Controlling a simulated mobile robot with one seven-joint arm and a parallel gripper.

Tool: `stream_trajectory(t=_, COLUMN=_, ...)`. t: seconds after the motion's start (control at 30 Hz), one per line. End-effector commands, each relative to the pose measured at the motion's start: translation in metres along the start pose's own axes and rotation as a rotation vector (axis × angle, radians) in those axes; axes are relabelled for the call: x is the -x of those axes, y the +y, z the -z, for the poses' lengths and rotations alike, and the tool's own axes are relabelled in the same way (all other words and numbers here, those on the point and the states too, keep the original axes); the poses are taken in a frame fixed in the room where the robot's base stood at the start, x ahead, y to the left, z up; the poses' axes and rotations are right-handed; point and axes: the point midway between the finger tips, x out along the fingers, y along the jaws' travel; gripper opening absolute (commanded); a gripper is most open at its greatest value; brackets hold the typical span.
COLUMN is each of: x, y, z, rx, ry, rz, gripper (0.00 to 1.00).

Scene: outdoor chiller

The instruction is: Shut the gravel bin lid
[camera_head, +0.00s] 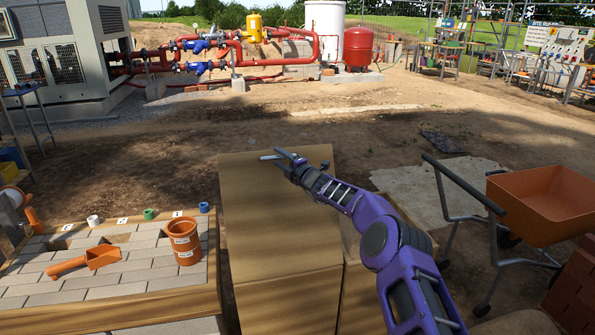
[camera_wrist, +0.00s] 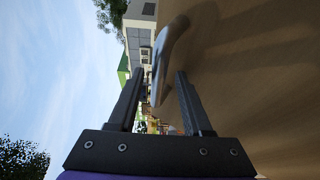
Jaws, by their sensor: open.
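The gravel bin (camera_head: 285,305) is a plain wooden box in the middle foreground of the head view. Its broad wooden lid panel (camera_head: 265,215) stretches away from me above the front face; how far it is open I cannot tell. My gripper (camera_head: 281,160) is at the panel's far end, close to a pale bar-like piece (camera_head: 268,157). In the wrist view my gripper (camera_wrist: 160,80) is open, with two dark fingers apart. A curved handle-like piece (camera_wrist: 168,45) lies ahead between the fingertips, beside the wooden surface (camera_wrist: 255,75). Contact is not clear.
A paver-topped bench (camera_head: 120,262) with an orange scoop (camera_head: 100,257) and an orange pot (camera_head: 184,242) stands left. An orange wheelbarrow (camera_head: 545,205) stands right. Open dirt ground lies beyond the bin, with red pipework (camera_head: 270,60) at the back.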

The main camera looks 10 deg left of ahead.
Motion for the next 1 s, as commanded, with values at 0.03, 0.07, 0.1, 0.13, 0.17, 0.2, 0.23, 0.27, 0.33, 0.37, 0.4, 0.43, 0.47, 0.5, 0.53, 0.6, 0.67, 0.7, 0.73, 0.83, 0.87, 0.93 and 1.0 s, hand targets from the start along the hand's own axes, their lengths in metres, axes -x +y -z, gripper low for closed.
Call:
stream_trajectory(t=0.03, x=0.004, y=0.0, z=-0.002, rx=-0.004, ry=-0.001, rz=0.001, gripper=0.5)
stream_trajectory(t=0.07, x=0.006, y=0.0, z=-0.003, rx=-0.004, ry=-0.002, rz=0.001, gripper=0.5)
stream_trajectory(t=0.1, x=0.009, y=0.0, z=-0.003, rx=-0.005, ry=-0.002, rz=0.0, gripper=0.5)
stream_trajectory(t=0.13, x=0.011, y=0.0, z=-0.003, rx=-0.004, ry=-0.002, rz=0.001, gripper=0.5)
stream_trajectory(t=0.17, x=0.014, y=0.0, z=-0.002, rx=-0.005, ry=-0.001, rz=0.001, gripper=0.5)
stream_trajectory(t=0.2, x=0.017, y=0.001, z=-0.001, rx=-0.005, ry=0.0, rz=0.0, gripper=0.5)
stream_trajectory(t=0.23, x=0.02, y=0.002, z=0.0, rx=-0.003, ry=0.001, rz=-0.001, gripper=0.5)
stream_trajectory(t=0.27, x=0.022, y=0.002, z=0.001, rx=-0.002, ry=0.002, rz=-0.001, gripper=0.5)
stream_trajectory(t=0.33, x=0.029, y=0.002, z=0.001, rx=0.0, ry=0.003, rz=-0.001, gripper=0.5)
stream_trajectory(t=0.37, x=0.033, y=0.002, z=0.001, rx=-0.001, ry=0.003, rz=-0.001, gripper=0.5)
stream_trajectory(t=0.4, x=0.037, y=0.002, z=0.001, rx=-0.001, ry=0.004, rz=-0.001, gripper=0.5)
stream_trajectory(t=0.43, x=0.041, y=0.002, z=0.001, rx=-0.002, ry=0.003, rz=-0.001, gripper=0.5)
stream_trajectory(t=0.47, x=0.045, y=0.002, z=0.001, rx=0.0, ry=0.003, rz=-0.001, gripper=0.5)
stream_trajectory(t=0.5, x=0.049, y=0.003, z=0.002, rx=0.0, ry=0.003, rz=-0.001, gripper=0.5)
stream_trajectory(t=0.53, x=0.053, y=0.003, z=0.002, rx=0.0, ry=0.003, rz=-0.001, gripper=0.5)
stream_trajectory(t=0.6, x=0.063, y=0.003, z=0.002, rx=0.001, ry=0.004, rz=-0.002, gripper=0.5)
stream_trajectory(t=0.67, x=0.072, y=0.003, z=0.002, rx=0.002, ry=0.004, rz=-0.001, gripper=0.5)
stream_trajectory(t=0.7, x=0.078, y=0.003, z=0.002, rx=0.001, ry=0.004, rz=-0.001, gripper=0.5)
stream_trajectory(t=0.73, x=0.082, y=0.003, z=0.003, rx=0.001, ry=0.005, rz=-0.002, gripper=0.5)
stream_trajectory(t=0.83, x=0.099, y=0.003, z=0.002, rx=0.001, ry=0.005, rz=-0.002, gripper=0.5)
stream_trajectory(t=0.87, x=0.104, y=0.004, z=0.003, rx=0.002, ry=0.005, rz=-0.002, gripper=0.5)
stream_trajectory(t=0.93, x=0.116, y=0.003, z=0.003, rx=0.002, ry=0.005, rz=-0.001, gripper=0.5)
stream_trajectory(t=1.0, x=0.128, y=0.004, z=0.003, rx=0.002, ry=0.005, rz=-0.003, gripper=0.5)
